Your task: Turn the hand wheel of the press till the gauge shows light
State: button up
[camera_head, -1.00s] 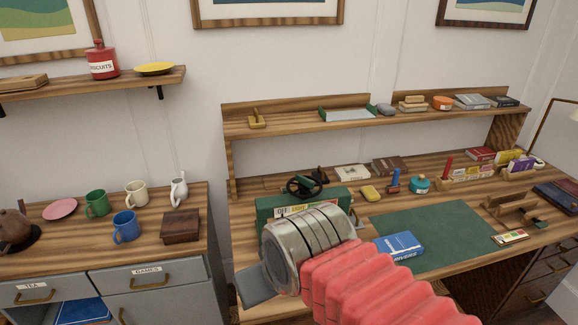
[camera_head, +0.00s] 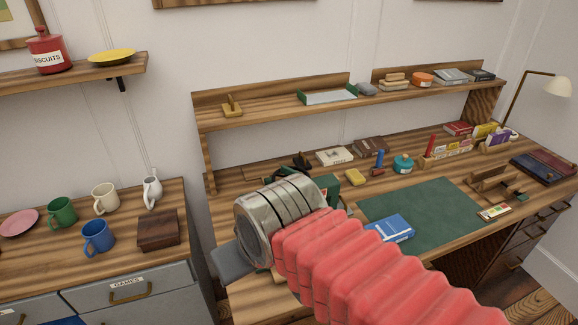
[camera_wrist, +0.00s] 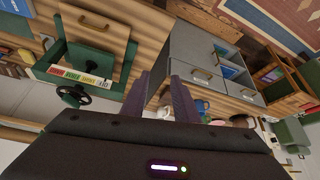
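The green press (camera_head: 328,187) is mostly behind my arm in the head view, with only a green corner showing. In the wrist view the press (camera_wrist: 108,47) appears at the upper left. Its dark hand wheel (camera_wrist: 74,96) and its gauge strip (camera_wrist: 80,76), with red, green, yellow and pale labels, show there. I cannot make out where the gauge points. My gripper (camera_wrist: 160,80) has its two fingers apart with nothing between them. It is to the right of the wheel in the wrist view, not touching it. My gripper's fingers are hidden in the head view.
A blue book (camera_head: 390,229) lies on the green desk mat (camera_head: 425,215) near my arm. A yellow block (camera_head: 355,177) and a white box (camera_head: 334,156) lie behind. The side cabinet at left holds mugs and a brown box (camera_head: 158,231).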

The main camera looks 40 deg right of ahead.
notch_tip(320, 180, up, 9)
jog(key=n+g, duration=0.4)
jog(key=g, duration=0.2)
send_over(291, 169)
jog(key=shift+r, duration=0.25)
jog(key=shift+f, duration=0.1)
notch_tip(291, 169, down, 14)
jog(key=shift+r, duration=0.15)
